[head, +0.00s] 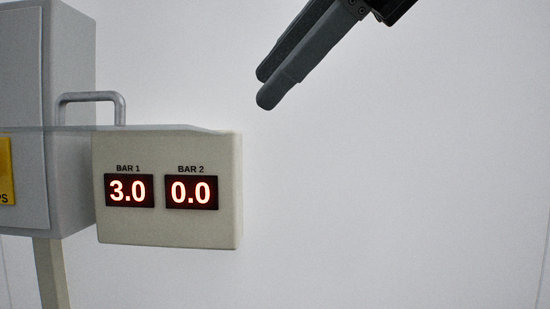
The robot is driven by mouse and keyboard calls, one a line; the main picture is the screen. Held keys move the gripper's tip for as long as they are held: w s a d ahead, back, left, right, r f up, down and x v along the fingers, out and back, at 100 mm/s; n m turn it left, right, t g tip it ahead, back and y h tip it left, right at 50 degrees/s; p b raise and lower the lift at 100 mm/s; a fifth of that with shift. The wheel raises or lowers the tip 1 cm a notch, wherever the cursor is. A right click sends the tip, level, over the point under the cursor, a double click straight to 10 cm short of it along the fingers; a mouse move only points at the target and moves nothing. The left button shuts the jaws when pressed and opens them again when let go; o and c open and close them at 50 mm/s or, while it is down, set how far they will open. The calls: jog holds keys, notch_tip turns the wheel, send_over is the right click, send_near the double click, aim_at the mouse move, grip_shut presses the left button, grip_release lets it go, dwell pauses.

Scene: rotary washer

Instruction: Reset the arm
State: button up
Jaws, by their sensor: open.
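My gripper (264,88) reaches in from the top right of the head view, its two dark grey fingers pointing down and left. Seen almost from the side, the fingers overlap, with nothing held between them. The gripper is open. The fingertips are above and to the right of a beige display box (170,230) and look apart from it. The rest of my arm is out of view.
The display box reads 3.0 under BAR 1 (129,191) and 0.0 under BAR 2 (191,192). A grey cabinet (22,70) with a metal handle (92,97) stands at left, on a beige post (50,275). A white wall (400,180) fills the right, with no objects before it.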

jog(key=d+f+n+h+b, duration=0.2)
jog(key=d+f+n, duration=0.2)
jog(key=f, duration=1.2)
jog(key=d+f+n+h+b, duration=0.1)
jog(key=d+f+n+h, duration=0.2)
jog(key=f, duration=1.3)
jog(key=d+f+n+h+b, duration=0.2)
jog(key=d+f+n, duration=0.5)
jog(key=f, duration=0.9)
jog(key=shift+s+f+n+h+b, duration=0.15)
jog(key=shift+f+n+h+b, duration=0.15)
jog(key=shift+h, duration=0.2)
jog(key=shift+a, duration=0.15)
